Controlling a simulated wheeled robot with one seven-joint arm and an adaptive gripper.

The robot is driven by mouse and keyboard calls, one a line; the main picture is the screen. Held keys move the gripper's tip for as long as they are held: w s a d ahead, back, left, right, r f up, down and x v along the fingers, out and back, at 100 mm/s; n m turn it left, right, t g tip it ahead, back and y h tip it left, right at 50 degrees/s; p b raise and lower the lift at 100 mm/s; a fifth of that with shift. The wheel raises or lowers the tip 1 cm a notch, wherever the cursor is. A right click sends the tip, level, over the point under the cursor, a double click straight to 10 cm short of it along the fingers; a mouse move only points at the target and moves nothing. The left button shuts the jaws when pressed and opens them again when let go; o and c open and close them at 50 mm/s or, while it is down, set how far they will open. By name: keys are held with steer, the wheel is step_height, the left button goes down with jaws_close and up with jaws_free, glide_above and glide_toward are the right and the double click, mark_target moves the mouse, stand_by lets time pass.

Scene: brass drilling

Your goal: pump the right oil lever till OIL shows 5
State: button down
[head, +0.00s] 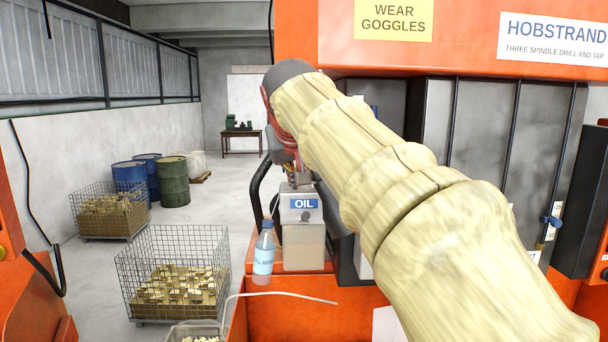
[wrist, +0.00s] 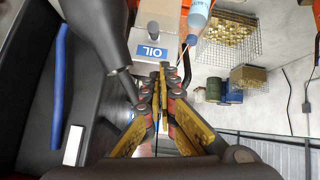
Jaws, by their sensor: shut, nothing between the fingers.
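The grey OIL unit (head: 302,208) with a blue OIL label stands on the orange machine base in the head view. It also shows upside down in the wrist view (wrist: 152,28). No OIL number is readable. My gripper (head: 291,170) is shut and empty just above and behind the unit in the head view. Its closed fingers (wrist: 160,85) show in the wrist view beside a dark grey tapered part (wrist: 98,38) with a thin rod end. I cannot tell whether that part is the right oil lever. My arm hides the area right of the unit in the head view.
A water bottle (head: 264,250) stands left of the unit. A black curved rail (head: 256,190) rises behind it. Wire baskets of brass parts (head: 174,285) and drums (head: 173,182) stand on the floor at left. A blue bar (wrist: 60,85) lies at the wrist view's left.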

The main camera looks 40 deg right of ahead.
mark_target(305, 217)
steer(key=shift+w+d+r, duration=0.15)
steer(key=shift+d+r, duration=0.2)
steer(key=shift+r, duration=0.2)
steer(key=shift+w+d+r, duration=0.1)
steer(key=shift+d+r, duration=0.25)
steer(key=shift+r, duration=0.15)
steer(key=w+d+f, duration=0.1)
steer(key=f, duration=0.2)
steer(key=w+d+f+p, duration=0.1)
steer(key=d+f, duration=0.1)
steer(key=f, duration=0.1)
steer(key=w+d+f+p, duration=0.1)
steer(key=w+f, duration=0.1)
steer(key=f, duration=0.1)
steer(key=shift+d+f, duration=0.1)
steer(key=shift+d, duration=0.1)
steer(key=shift+s+f, duration=0.15)
steer(key=shift+f, duration=0.05)
steer(key=shift+w+d+f, duration=0.1)
steer(key=shift+w+f, duration=0.1)
steer(key=shift+s+r, duration=0.1)
steer(key=shift+s, duration=0.05)
